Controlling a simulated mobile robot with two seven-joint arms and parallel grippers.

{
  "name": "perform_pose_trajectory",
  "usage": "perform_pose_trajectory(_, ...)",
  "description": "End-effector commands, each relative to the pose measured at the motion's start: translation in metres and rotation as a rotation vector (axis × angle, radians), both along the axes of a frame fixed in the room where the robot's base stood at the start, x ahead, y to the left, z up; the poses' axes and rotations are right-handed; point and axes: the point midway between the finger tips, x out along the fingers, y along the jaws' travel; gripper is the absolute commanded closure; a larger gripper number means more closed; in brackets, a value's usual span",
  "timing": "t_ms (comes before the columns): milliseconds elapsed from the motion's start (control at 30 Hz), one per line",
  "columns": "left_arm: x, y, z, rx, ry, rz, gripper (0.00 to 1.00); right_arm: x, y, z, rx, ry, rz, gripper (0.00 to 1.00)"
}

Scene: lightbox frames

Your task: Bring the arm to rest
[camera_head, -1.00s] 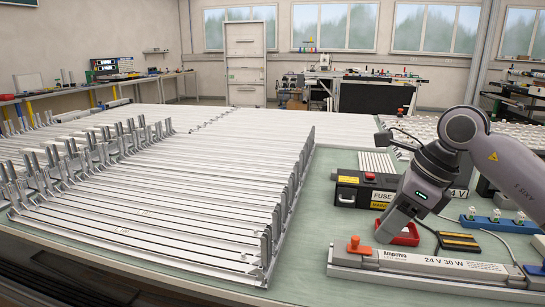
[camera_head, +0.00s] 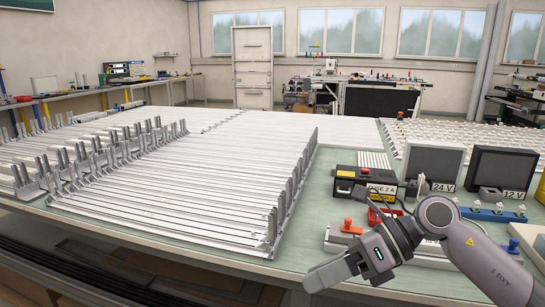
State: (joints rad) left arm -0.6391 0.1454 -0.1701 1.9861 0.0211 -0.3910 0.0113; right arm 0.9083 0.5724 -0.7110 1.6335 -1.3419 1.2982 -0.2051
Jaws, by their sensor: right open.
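My right arm comes in from the right edge. Its gripper (camera_head: 326,273) hangs over the front edge of the green-topped bench (camera_head: 290,262), pointing left and down in the picture. It is open, and I see nothing held in it; the gap between the fingers is hard to make out from this angle. The arm and wrist hide part of the power supply strip with an orange knob (camera_head: 348,226). The red tray (camera_head: 379,216) lies behind the wrist, partly hidden. My left gripper is out of view.
A black fuse box (camera_head: 348,184) and dark panels marked 24 V (camera_head: 433,162) and 12 V (camera_head: 500,168) stand behind the arm. A blue block with small bulbs (camera_head: 488,214) sits at right. Metal rails (camera_head: 180,200) fill the bench's left. Bare green surface shows left of the gripper.

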Motion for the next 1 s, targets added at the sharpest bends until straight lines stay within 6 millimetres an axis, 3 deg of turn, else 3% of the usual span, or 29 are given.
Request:
perform_pose_trajectory(100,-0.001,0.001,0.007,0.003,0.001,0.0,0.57,-0.017,0.028,0.005,0.249,0.156,-0.046,0.56)
perform_pose_trajectory(267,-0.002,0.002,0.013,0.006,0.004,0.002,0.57,-0.025,0.043,0.016,0.567,0.386,-0.167,0.56)
perform_pose_trajectory(433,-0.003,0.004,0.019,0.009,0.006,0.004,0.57,-0.019,0.034,0.017,0.871,0.662,-0.359,0.56)
perform_pose_trajectory(567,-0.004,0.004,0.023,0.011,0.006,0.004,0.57,-0.01,0.014,0.002,1.074,0.889,-0.546,0.56)
perform_pose_trajectory(667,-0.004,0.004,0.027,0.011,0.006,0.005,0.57,-0.006,-0.008,-0.022,1.212,1.069,-0.711,0.56)
perform_pose_trajectory(800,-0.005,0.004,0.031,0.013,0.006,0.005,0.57,-0.01,-0.041,-0.07,1.372,1.324,-0.974,0.56)
perform_pose_trajectory(867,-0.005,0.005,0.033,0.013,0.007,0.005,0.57,-0.018,-0.055,-0.095,1.429,1.433,-1.097,0.56)
perform_pose_trajectory(1000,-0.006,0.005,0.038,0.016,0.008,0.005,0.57,-0.051,-0.086,-0.159,1.529,1.686,-1.4,0.56)
